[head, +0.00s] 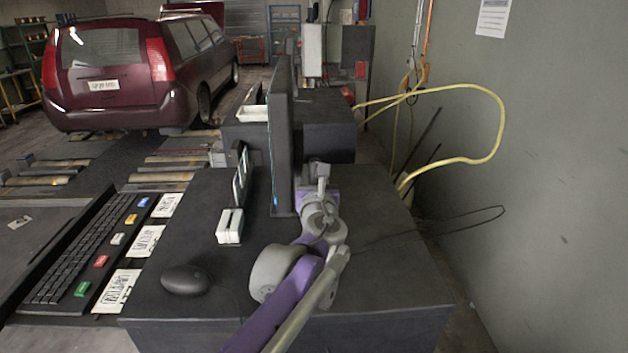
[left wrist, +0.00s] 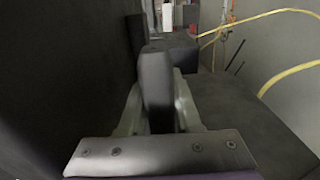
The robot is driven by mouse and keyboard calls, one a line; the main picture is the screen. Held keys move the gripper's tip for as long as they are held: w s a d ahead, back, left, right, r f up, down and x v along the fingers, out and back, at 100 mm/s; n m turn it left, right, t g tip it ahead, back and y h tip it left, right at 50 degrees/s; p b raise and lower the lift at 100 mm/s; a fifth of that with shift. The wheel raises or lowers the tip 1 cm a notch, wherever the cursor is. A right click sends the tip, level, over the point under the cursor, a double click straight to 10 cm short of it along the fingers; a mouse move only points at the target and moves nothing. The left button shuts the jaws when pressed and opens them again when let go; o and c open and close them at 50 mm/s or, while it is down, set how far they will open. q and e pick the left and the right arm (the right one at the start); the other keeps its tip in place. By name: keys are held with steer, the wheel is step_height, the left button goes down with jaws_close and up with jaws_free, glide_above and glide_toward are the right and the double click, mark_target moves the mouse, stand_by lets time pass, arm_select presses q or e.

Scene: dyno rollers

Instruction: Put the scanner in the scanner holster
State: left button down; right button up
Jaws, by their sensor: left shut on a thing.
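My left gripper (head: 322,178) is beside the right face of the upright dark monitor, above the right part of the dark desk. In the left wrist view its fingers (left wrist: 157,118) are shut on a dark, rounded, upright thing, which I take to be the scanner (left wrist: 156,80). The scanner's lower part is hidden by the gripper, and I cannot make it out clearly in the head view. I cannot pick out the scanner holster for certain in either view. My right gripper is not in view.
The monitor (head: 281,140) stands close left of my gripper. A small white block (head: 230,226), a mouse (head: 186,280) and a keyboard (head: 85,245) lie left of it. A yellow cable (head: 450,88) loops along the right wall.

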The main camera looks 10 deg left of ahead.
arm_select(q)
steer(key=shift+f, duration=0.75)
steer(key=shift+f, duration=0.2)
steer(key=c, duration=0.6)
jaws_free()
steer(key=shift+r, duration=0.15)
